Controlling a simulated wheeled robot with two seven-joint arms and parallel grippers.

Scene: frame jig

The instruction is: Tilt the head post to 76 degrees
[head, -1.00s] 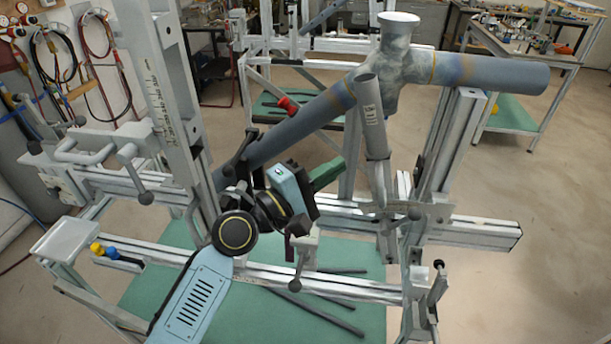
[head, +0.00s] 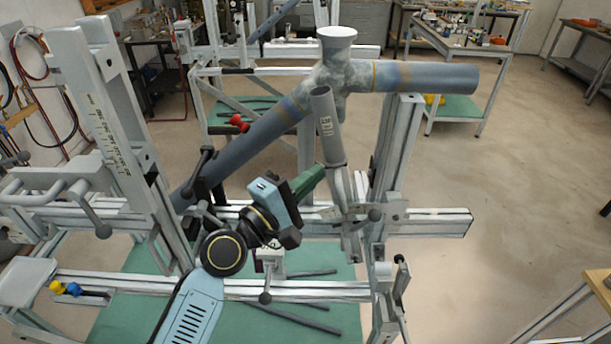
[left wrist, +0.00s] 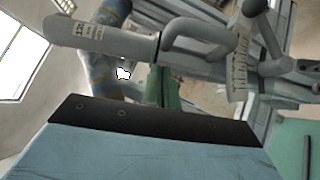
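A leaning grey post with a scale strip (head: 97,120) stands at the left of the jig in the head view. A shorter tilted grey tube with a pale label (head: 327,130) stands at the centre right. I cannot tell which one is the head post. My left gripper (head: 318,174) has green fingers, just left of the labelled tube's lower part; contact is unclear. In the left wrist view the green fingers (left wrist: 164,92) show beyond the dark palm edge, their tips hidden behind a grey handle (left wrist: 110,40). Their opening is unclear. My right gripper is out of view.
A long blue-grey tube (head: 245,150) slopes up to a mottled joint (head: 335,75), and another (head: 430,77) runs right from it. Rails with clamp levers (head: 265,298) cross below. A green board (head: 330,325) lies underneath. Open floor (head: 520,200) is at the right.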

